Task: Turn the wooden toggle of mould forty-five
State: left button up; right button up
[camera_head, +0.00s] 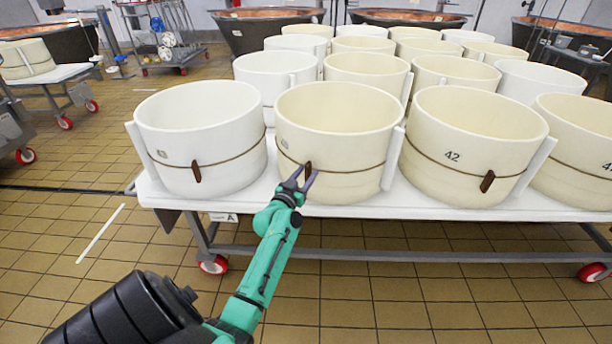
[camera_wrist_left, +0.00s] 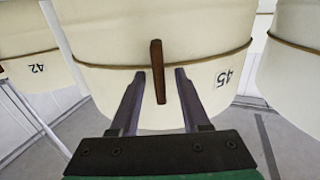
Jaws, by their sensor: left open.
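Mould forty-five (camera_head: 335,120) is a round cream tub in the front row, with a cord around it. Its number 45 reads upside down in the left wrist view (camera_wrist_left: 223,78). Its brown wooden toggle (camera_head: 308,167) stands nearly upright on the cord, and it also shows in the left wrist view (camera_wrist_left: 155,55). My left gripper (camera_head: 305,175) is open in front of the mould. In the left wrist view its two fingers (camera_wrist_left: 159,74) stand on either side of the toggle's end, with a gap on each side. My right gripper is not in view.
A white-topped trolley (camera_head: 340,216) carries several moulds close together. Mould 43 (camera_head: 205,125) stands to the left and mould 42 (camera_head: 465,135) to the right, each with its own toggle. The tiled floor in front is clear. Copper vats stand behind.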

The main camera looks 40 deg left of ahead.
pick_arm(q)
grip_shut()
